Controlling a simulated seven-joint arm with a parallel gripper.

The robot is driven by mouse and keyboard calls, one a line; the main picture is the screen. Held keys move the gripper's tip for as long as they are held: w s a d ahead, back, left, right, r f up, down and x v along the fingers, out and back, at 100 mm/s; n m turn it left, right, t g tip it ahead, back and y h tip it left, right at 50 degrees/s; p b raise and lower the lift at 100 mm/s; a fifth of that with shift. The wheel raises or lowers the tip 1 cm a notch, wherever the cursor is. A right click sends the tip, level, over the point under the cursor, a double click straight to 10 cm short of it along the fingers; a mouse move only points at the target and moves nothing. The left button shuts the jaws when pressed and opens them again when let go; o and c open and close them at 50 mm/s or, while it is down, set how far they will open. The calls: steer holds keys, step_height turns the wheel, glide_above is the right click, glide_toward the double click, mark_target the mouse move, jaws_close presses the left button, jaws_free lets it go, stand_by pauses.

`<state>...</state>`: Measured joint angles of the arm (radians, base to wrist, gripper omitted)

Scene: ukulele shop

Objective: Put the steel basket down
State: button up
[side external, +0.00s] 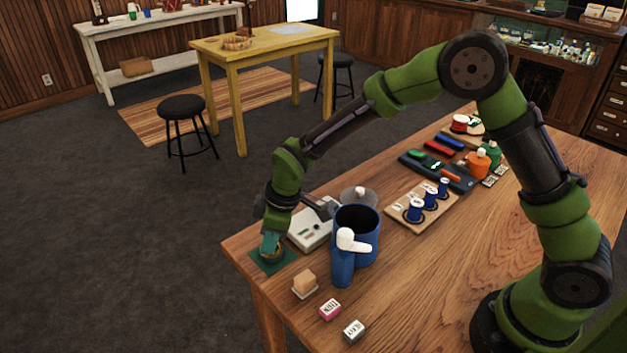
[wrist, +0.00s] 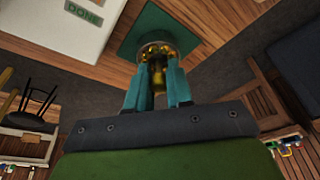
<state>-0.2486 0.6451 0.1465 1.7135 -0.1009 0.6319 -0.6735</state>
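The steel basket (wrist: 155,48) is small and round, with gold-coloured pieces in it. In the side view, the steel basket (side external: 273,254) is partly hidden below my fingers, over a dark green square mat (side external: 284,264) at the table's near left corner. The green mat (wrist: 128,42) also shows behind the basket in the wrist view. My gripper (side external: 270,243) points down, and its teal fingers (wrist: 157,72) look closed on the basket, with part of it between them. I cannot tell whether the basket's base touches the mat.
A sponge-like block (side external: 304,281), a pink box (side external: 330,309) and a grey box (side external: 353,331) sit in front. A spool board (side external: 398,207) is further right.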

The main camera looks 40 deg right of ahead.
steer(key=o, duration=0.4)
steer(key=shift+c, duration=0.2)
steer(key=shift+r, duration=0.1)
steer(key=s+d+r+m+t, duration=0.1)
steer(key=s+d+r+m, duration=0.3)
steer(key=r, duration=0.6)
steer(key=s+d+r+m+t, duration=0.1)
steer(key=s+d+r, duration=0.5)
steer(key=r, duration=0.4)
steer(key=s+d+r+m+t, duration=0.1)
steer(key=s+d+m+t, duration=0.2)
steer(key=s, duration=0.9)
steer(key=shift+d+r+m, duration=0.3)
steer(key=shift+d+m, duration=1.35)
steer(key=shift+m, duration=1.15)
